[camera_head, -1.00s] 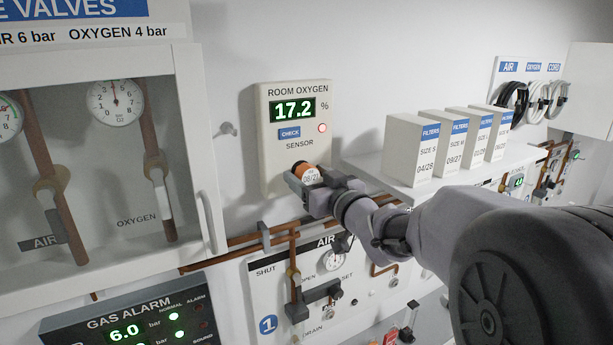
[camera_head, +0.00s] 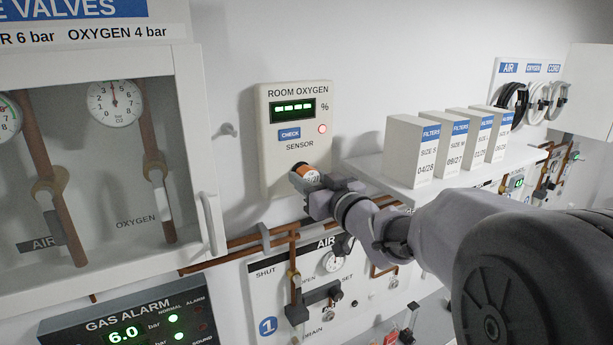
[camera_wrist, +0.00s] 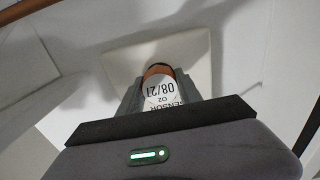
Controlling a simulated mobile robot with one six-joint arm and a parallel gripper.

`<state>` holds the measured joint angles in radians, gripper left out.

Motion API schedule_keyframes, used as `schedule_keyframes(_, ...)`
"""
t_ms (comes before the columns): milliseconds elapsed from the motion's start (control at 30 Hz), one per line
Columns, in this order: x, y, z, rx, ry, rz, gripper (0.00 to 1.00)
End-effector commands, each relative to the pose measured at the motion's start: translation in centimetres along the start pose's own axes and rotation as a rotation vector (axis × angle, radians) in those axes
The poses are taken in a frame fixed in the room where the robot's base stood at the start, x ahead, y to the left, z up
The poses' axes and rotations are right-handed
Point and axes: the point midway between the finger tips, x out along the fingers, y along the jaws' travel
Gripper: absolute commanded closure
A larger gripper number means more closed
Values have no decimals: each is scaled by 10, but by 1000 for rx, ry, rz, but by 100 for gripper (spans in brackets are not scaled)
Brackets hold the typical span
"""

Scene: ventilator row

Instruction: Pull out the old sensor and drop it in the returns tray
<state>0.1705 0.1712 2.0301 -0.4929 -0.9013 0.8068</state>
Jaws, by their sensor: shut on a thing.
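The old sensor, a white cylinder with an orange-brown end (camera_head: 306,173), is held between the fingers of my gripper (camera_head: 308,180). In the wrist view the sensor (camera_wrist: 163,92) shows its label "O2 SENSOR 08/27", upside down, with a gripper finger on each side. The room oxygen monitor (camera_head: 294,150) is on the wall behind it. Its display shows dashes and a red light glows at its right. The sensor appears in front of the monitor's lower part; its socket is hidden behind the sensor and gripper. The returns tray cannot be made out.
A white shelf (camera_head: 395,185) with several filter boxes (camera_head: 424,150) juts out right of the monitor, close to my arm. A glass-fronted valve cabinet (camera_head: 100,225) stands at the left. Copper pipes and an air panel (camera_head: 268,283) lie below. A gas alarm (camera_head: 125,325) is at lower left.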

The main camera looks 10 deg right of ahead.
Motion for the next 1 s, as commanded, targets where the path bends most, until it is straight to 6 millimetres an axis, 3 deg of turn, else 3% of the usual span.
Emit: schedule_keyframes(1000,-56,1,-1,0,2,1,100)
